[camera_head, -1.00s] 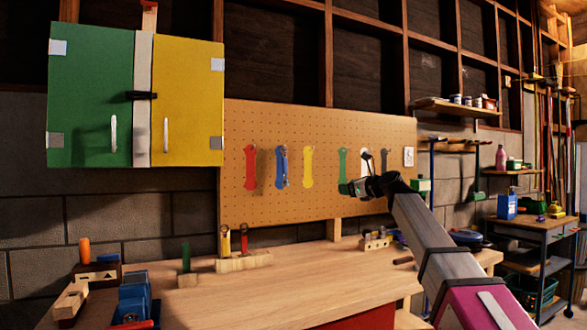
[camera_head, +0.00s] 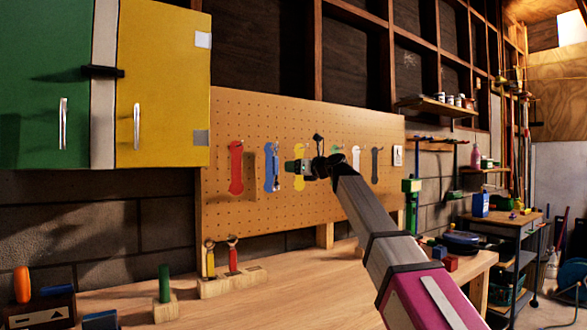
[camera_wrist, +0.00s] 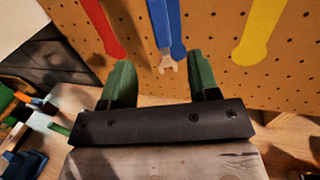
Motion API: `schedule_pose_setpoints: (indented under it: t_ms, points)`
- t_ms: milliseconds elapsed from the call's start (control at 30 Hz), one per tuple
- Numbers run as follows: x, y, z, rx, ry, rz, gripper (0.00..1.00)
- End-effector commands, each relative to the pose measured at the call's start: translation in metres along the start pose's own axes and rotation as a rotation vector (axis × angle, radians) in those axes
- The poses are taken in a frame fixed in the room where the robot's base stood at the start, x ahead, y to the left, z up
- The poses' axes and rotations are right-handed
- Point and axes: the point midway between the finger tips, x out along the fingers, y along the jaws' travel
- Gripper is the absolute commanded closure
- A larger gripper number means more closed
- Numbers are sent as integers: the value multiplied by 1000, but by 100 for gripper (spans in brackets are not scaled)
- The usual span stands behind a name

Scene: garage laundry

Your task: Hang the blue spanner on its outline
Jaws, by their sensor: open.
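The pegboard (camera_head: 290,215) carries a row of coloured outlines. The blue outline (camera_head: 268,165) is second from the left; it also shows in the wrist view (camera_wrist: 178,42). The blue spanner (camera_head: 277,165) hangs over it, slightly to its right in the head view. In the wrist view the spanner (camera_wrist: 158,25) has a blue handle and a pale open jaw pointing down.
A red outline (camera_head: 236,168) is left of the blue one. On the workbench (camera_head: 290,285), a wooden block (camera_head: 235,282) holds a yellow spanner (camera_head: 210,260) and a red spanner (camera_head: 232,256). Green and yellow cabinet doors (camera_head: 160,90) are at the upper left. The bench middle is clear.

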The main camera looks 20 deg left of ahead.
Motion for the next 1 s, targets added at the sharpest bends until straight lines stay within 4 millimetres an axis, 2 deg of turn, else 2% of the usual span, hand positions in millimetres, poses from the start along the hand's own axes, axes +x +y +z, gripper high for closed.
schedule_pose_setpoints:
  t_ms: [167, 600, 767, 1000]
  points:
    - [21, -1, 1, 0, 1, 1, 45]
    - [91, -1, 1, 0, 1, 1, 45]
    - [101, -1, 0, -1, 1, 0, 45]
    - [102, 0, 0, -1, 0, -1, 45]
